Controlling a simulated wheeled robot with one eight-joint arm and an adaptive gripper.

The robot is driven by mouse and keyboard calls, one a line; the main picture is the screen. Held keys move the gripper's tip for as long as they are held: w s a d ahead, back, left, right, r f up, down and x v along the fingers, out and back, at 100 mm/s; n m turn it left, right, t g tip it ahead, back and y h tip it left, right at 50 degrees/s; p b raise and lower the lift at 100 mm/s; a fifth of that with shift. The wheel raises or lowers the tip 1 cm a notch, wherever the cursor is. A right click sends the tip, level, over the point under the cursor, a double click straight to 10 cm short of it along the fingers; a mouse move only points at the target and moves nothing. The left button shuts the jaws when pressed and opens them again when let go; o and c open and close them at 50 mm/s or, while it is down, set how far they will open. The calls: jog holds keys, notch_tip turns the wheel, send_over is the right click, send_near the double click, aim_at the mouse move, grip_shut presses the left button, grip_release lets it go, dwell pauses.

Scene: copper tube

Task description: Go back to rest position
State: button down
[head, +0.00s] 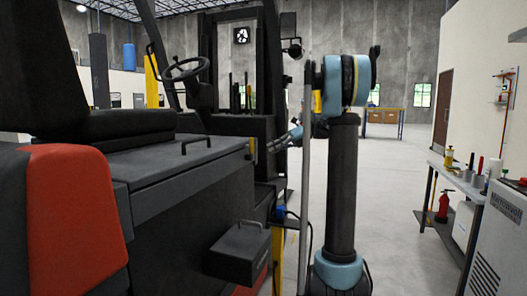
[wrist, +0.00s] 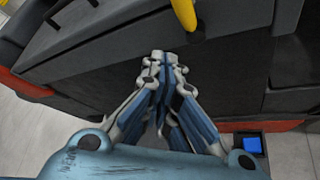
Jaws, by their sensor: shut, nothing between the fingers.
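My gripper (head: 281,140) is at the end of my blue and black arm, left of the arm in the head view, beside the forklift's dark body (head: 175,185). In the wrist view my gripper (wrist: 160,58) is shut, with its fingertips together and nothing between them. The fingers point toward the dark side panel of the forklift (wrist: 75,68). Whether they touch it I cannot tell. I cannot make out a copper tube in either view.
A yellow bar (wrist: 184,12) is just beyond the fingertips in the wrist view. A black box (head: 238,254) juts from the forklift's side. A workbench (head: 455,183) with bottles and tools stands at the right. The floor (head: 395,225) between arm and bench is clear.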

jog(key=shift+w+d, duration=0.1)
jog(key=shift+d, duration=0.5)
jog(key=s+a+f+n+h, duration=0.1)
jog(key=s+f+n+h, duration=0.35)
jog(key=s, duration=0.75)
jog(key=s+f+n+h, duration=0.2)
jog(key=s+f+n, duration=0.55)
jog(key=s, duration=0.45)
jog(key=s+d+f+n+t+h, duration=0.1)
jog(key=s+d+f+n+h, duration=0.2)
jog(key=s+d+f+n, duration=0.2)
jog(key=s+d+f+n+h, duration=0.4)
jog(key=s+f+n, duration=0.6)
jog(key=s+f, duration=0.3)
jog(key=shift+s+d+t, duration=0.4)
jog(key=shift+s, duration=0.3)
